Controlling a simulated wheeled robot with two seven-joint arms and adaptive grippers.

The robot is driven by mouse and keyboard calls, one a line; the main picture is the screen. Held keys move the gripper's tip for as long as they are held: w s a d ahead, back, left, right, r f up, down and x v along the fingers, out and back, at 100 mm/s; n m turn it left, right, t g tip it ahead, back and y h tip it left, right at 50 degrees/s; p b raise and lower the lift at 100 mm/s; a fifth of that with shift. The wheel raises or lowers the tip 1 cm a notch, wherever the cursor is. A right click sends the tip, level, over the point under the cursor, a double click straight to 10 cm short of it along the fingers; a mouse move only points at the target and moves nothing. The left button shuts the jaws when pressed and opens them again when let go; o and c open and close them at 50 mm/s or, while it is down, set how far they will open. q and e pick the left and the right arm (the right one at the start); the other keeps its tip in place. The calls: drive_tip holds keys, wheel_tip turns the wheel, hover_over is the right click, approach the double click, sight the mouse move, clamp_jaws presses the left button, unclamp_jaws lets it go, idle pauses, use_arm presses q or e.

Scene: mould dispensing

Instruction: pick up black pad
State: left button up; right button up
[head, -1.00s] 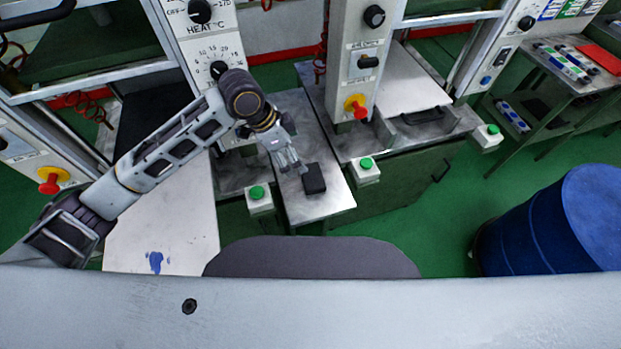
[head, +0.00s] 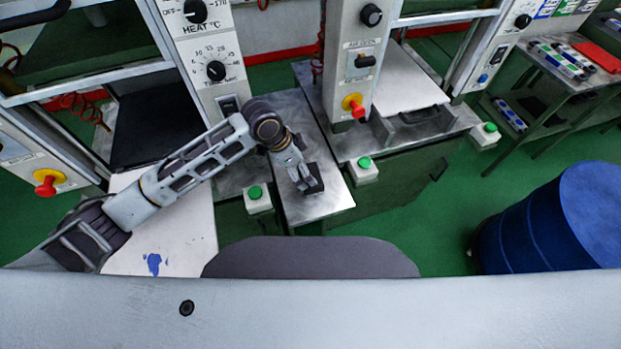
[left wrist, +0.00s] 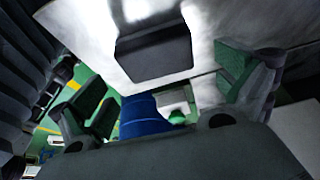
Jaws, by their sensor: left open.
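The black pad (head: 316,178) is a small dark block lying on the grey metal table (head: 318,208) between the two machine panels. My left gripper (head: 304,183) is over the pad in the head view and partly covers it. In the left wrist view the pad (left wrist: 154,55) lies beyond and between the two spread fingers (left wrist: 165,95). The fingers are open and nothing is between them. I cannot tell whether they touch the pad. My right gripper is not in view.
Green-button boxes (head: 258,198) and (head: 364,170) flank the metal table. A machine panel with a red knob (head: 355,104) stands behind on the right. A white board (head: 190,235) lies left under my arm. A blue barrel (head: 555,220) stands at right.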

sight(313, 168)
use_arm(q)
drive_tip(key=shift+d+f, duration=0.15)
drive_tip(key=shift+f, duration=0.2)
drive_tip(key=shift+x, duration=2.45)
drive_tip(key=shift+s, duration=0.1)
drive_tip(key=c, duration=0.8)
